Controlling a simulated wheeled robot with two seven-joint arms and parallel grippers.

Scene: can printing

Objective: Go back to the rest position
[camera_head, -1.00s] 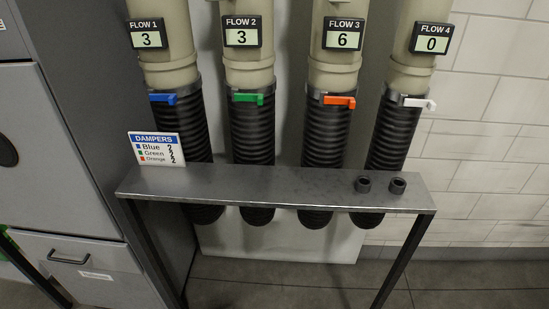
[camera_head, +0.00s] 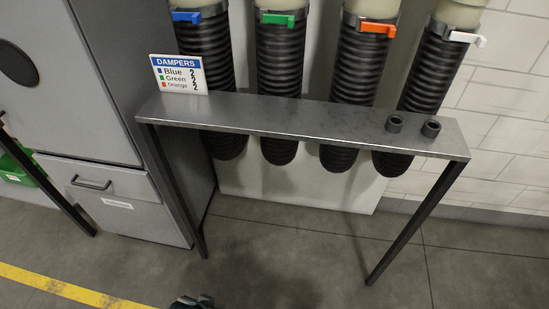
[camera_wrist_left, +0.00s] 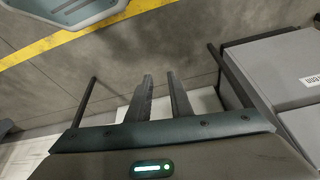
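My left gripper (camera_wrist_left: 160,85) shows in the left wrist view with its two dark fingers apart and nothing between them, above the grey floor. In the head view a small dark part of my own body shows at the bottom edge; I cannot tell which part. My right gripper is not in view. Nothing is held in the left gripper. The metal bench (camera_head: 300,120) stands ahead, clear of any gripper.
Several black hoses hang behind the bench, with blue (camera_head: 186,17), green (camera_head: 277,19), orange (camera_head: 377,30) and white (camera_head: 467,39) levers. A grey cabinet (camera_head: 80,90) stands left. Floor in front is clear.

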